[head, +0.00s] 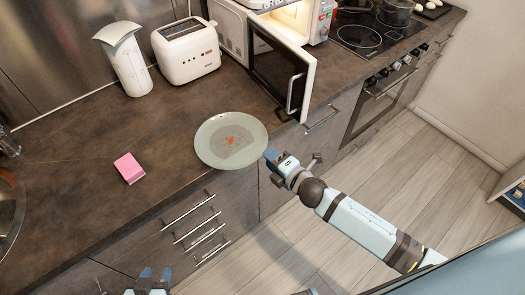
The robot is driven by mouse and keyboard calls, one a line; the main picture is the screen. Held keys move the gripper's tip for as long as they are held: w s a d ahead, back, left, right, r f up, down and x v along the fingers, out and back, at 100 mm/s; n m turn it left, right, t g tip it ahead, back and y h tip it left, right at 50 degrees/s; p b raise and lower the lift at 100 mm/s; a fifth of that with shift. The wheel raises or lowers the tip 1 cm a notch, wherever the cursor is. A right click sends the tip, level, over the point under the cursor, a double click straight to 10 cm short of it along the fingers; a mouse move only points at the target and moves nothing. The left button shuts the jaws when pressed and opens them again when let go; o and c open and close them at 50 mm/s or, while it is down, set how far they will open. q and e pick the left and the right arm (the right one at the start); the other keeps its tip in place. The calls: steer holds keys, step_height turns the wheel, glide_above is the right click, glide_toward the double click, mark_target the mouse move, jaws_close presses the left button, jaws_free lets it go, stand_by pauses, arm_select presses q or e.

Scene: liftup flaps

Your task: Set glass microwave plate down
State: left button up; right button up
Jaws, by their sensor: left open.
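The glass microwave plate (213,128) is round and grey-green, with an orange-red food stain near its middle. It shows over the front part of the counter, its near rim at the counter's front edge; I cannot tell whether it touches the counter. My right gripper (271,156) is at the plate's right rim and appears shut on it; the fingertips are small and partly hidden. My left gripper (149,281) is open and empty at the bottom edge of the view, low in front of the drawers, away from the plate.
The microwave (235,25) stands at the back with its door (283,72) swung open towards the counter front. A pink sponge (129,168) lies left of the plate. A white toaster (187,52) and white dispenser (126,64) stand behind. The counter (80,130) has free room around the sponge.

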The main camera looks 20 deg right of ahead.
steer(key=s+d+f+m+g+h, duration=0.1)
steer(key=s+f+m, duration=0.1)
steer(key=s+m, duration=0.4)
steer(key=s+f+m+g+h, duration=0.1)
steer(key=s+f+m, duration=0.1)
steer(key=s+m, duration=0.3)
steer(key=shift+s+d+f+m, duration=0.25)
steer(key=shift+s+d+m, duration=0.15)
steer(key=shift+s, duration=0.8)
steer(key=s+f+m, duration=0.1)
steer(key=s+m, duration=0.1)
steer(key=s+f+m+g, duration=0.1)
steer(key=s+m, duration=0.1)
steer(key=m, duration=0.1)
steer(key=s+a+f+m, duration=0.1)
steer(key=s+m, duration=0.1)
steer(key=m, duration=0.1)
steer(key=shift+s+f+g, duration=0.15)
steer(key=shift+s+g, duration=0.05)
steer(key=shift+g, duration=0.2)
steer(key=c, duration=0.5)
steer(key=shift+m, duration=0.3)
jaws_close()
steer(key=shift+w+f, duration=0.1)
